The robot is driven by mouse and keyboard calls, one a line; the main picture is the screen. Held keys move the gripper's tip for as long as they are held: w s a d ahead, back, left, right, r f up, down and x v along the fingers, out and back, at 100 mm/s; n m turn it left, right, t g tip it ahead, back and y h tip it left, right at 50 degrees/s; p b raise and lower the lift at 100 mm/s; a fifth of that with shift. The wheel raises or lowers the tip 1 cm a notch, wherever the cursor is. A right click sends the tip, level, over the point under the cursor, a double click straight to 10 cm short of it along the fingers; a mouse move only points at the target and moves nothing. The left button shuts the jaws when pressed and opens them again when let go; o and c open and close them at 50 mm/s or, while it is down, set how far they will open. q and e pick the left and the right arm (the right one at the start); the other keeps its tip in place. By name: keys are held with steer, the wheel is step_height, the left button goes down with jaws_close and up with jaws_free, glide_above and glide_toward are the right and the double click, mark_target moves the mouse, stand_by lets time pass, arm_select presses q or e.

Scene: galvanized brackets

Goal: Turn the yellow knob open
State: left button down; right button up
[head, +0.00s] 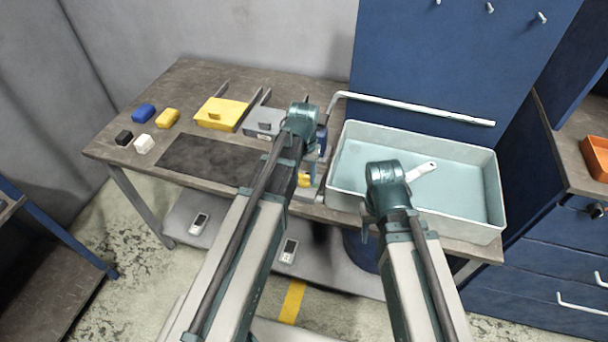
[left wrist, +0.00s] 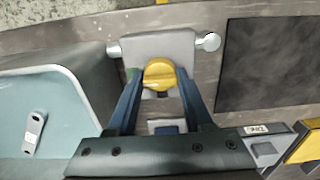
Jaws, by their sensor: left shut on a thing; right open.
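The yellow knob (left wrist: 160,74) sits on a grey plate (left wrist: 178,45) with round metal ends at both sides. In the left wrist view the two blue fingers of my left gripper (left wrist: 160,82) stand at either side of the knob, shut on it. The knob's grip bar points roughly across from finger to finger. In the head view the knob (head: 304,180) is partly covered by my left arm, and my left gripper (head: 312,172) is mostly hidden. My right gripper (head: 367,228) is open, over the front of the tray; its fingers are mostly hidden by its arm.
A yellow box (head: 221,113), a grey box (head: 264,122), a dark mat (head: 205,160) and small coloured blocks (head: 143,113) lie left. A pale bent bar (head: 410,107) runs behind the tray.

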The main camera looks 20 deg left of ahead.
mark_target(304, 176)
stand_by(0.4)
arm_select(q)
steer(key=shift+c, duration=1.5)
jaws_free()
step_height(304, 176, up, 14)
steer(key=p, duration=1.3)
steer(key=shift+p, duration=0.4)
steer(key=shift+f, duration=0.15)
